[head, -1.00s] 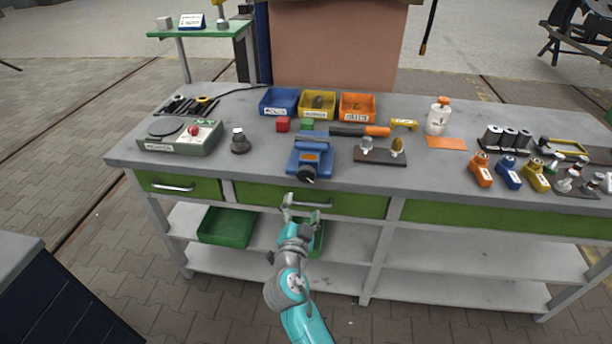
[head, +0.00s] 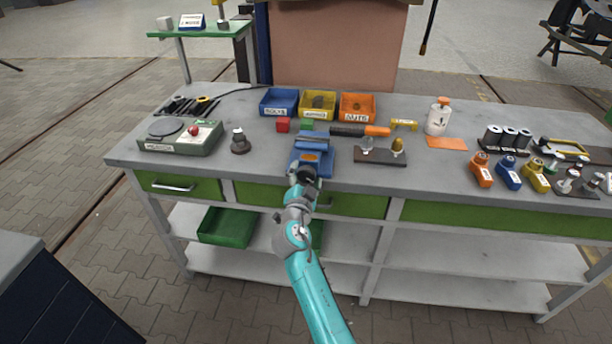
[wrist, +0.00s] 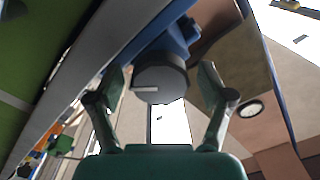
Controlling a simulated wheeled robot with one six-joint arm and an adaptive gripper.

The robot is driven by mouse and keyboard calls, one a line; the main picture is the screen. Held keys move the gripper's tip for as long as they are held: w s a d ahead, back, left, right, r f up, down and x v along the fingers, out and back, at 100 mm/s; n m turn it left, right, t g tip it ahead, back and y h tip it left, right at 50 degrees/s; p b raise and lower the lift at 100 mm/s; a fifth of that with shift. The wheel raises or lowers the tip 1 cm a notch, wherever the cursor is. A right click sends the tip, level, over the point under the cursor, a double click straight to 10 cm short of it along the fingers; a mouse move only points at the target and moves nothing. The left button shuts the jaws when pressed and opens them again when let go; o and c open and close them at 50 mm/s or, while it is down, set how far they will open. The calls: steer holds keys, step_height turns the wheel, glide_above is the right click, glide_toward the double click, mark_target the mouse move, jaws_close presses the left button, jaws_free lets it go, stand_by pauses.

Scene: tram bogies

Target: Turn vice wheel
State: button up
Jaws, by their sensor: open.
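The blue vice (head: 313,155) stands at the front edge of the workbench, and its dark round wheel (head: 306,176) faces me. In the wrist view the dark grey wheel (wrist: 160,80) has a pale mark on its face and blue vice body (wrist: 172,42) behind it. My gripper (wrist: 161,84) is open, with one finger on each side of the wheel and a visible gap at both sides. In the head view my gripper (head: 302,178) is at the wheel and partly hides it.
The workbench (head: 240,170) has green drawers below its front edge. Blue (head: 279,102), yellow (head: 318,104) and orange (head: 357,106) bins stand behind the vice. A dark plate with fittings (head: 380,156) lies to its right, and a dark flask-like object (head: 240,142) stands to its left.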

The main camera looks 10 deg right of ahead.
steer(key=shift+w, duration=0.1)
steer(key=c, duration=1.2)
steer(key=shift+o, duration=0.2)
steer(key=shift+n, duration=0.3)
